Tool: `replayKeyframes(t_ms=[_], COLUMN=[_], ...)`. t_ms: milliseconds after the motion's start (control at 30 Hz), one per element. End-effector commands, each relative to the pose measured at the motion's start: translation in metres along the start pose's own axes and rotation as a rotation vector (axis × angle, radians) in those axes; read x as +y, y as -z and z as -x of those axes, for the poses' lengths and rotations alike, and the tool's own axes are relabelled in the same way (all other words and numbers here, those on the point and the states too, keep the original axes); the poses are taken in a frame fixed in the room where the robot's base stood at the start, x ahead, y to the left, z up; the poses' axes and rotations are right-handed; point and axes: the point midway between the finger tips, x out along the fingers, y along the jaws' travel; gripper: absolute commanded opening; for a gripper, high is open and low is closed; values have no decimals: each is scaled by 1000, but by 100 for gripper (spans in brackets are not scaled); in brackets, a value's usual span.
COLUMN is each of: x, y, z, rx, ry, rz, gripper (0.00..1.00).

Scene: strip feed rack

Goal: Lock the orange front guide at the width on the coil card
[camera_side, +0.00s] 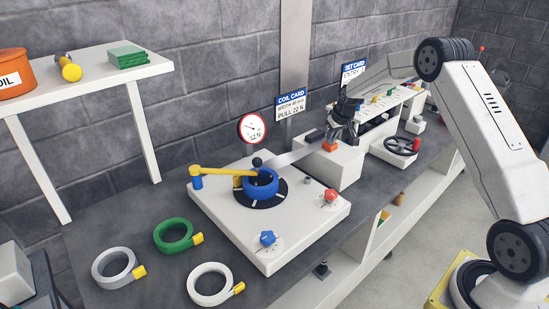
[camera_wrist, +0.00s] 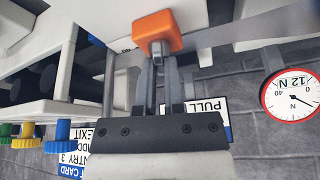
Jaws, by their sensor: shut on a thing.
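The orange front guide (camera_side: 330,146) is a small block on the white rack housing (camera_side: 336,170), beside the metal strip. In the wrist view the orange guide (camera_wrist: 157,32) sits at the fingertips. My gripper (camera_side: 341,128) is shut on it, and its fingers (camera_wrist: 158,62) show in the wrist view. The coil card (camera_side: 291,103) hangs on a post behind the strip; it reads PULL 22 N, and its width line is too small to read surely. In the wrist view the card (camera_wrist: 208,108) is upside down and partly hidden by my gripper.
A blue coil (camera_side: 261,183) sits on the white feed base under a yellow arm (camera_side: 215,171). A round gauge (camera_side: 253,128) reads about 12 N. A black handwheel (camera_side: 402,146) stands right of the housing. Green, grey and white coils lie at front left. Coloured knobs (camera_wrist: 58,130) line the rack.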

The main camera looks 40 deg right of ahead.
Motion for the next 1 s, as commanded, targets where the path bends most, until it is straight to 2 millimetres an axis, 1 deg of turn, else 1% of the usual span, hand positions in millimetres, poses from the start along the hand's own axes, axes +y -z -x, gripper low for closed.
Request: replayKeyframes(t_ms=[1000], x=[-6], y=[2], z=[0], rx=[2], ry=[-237], rz=[-573], gripper=[0])
